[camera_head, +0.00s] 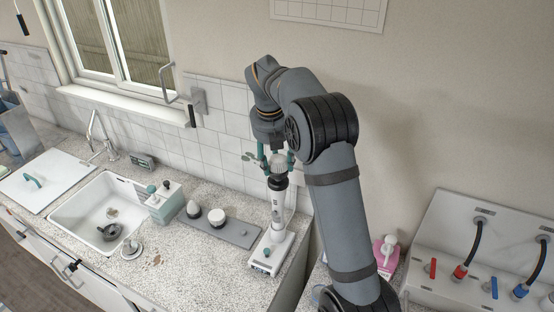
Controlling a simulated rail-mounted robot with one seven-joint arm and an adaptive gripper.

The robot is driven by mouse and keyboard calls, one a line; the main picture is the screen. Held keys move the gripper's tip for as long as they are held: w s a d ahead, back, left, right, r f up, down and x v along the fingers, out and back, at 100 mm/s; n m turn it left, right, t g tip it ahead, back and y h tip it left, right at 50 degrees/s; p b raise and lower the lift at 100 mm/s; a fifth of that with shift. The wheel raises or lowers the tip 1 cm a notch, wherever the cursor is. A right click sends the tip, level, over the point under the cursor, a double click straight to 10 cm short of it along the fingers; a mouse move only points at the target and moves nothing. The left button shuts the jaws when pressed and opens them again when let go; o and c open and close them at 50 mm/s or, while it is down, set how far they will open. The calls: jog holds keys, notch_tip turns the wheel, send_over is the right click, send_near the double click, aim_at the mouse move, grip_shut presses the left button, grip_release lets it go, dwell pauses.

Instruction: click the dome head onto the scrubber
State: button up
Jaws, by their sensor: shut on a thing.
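My gripper (277,160) points down with its teal fingers shut on a pale, rounded head, which looks like the dome head (279,164). The scrubber (277,205), a white handle with a black collar, stands upright in its white base (266,265) on the counter. The dome head is directly over the scrubber's black top, touching it or very close. I cannot tell from this view whether the two are joined. Part of the head is hidden by the fingers.
A grey tray (240,237) left of the base carries a small pointed head (193,209) and a wider white-topped head (217,217). A soap dispenser box (164,202) stands beside the sink (92,214). A pink bottle (385,255) is at right. The tiled wall is close behind.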

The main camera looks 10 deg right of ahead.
jog(key=shift+f+b, duration=0.5)
jog(key=shift+f, duration=0.6)
jog(key=o, duration=1.1)
jog(key=shift+r, duration=0.1)
jog(key=shift+o, duration=0.6)
jog(key=v, duration=1.2)
jog(key=shift+c, duration=0.4)
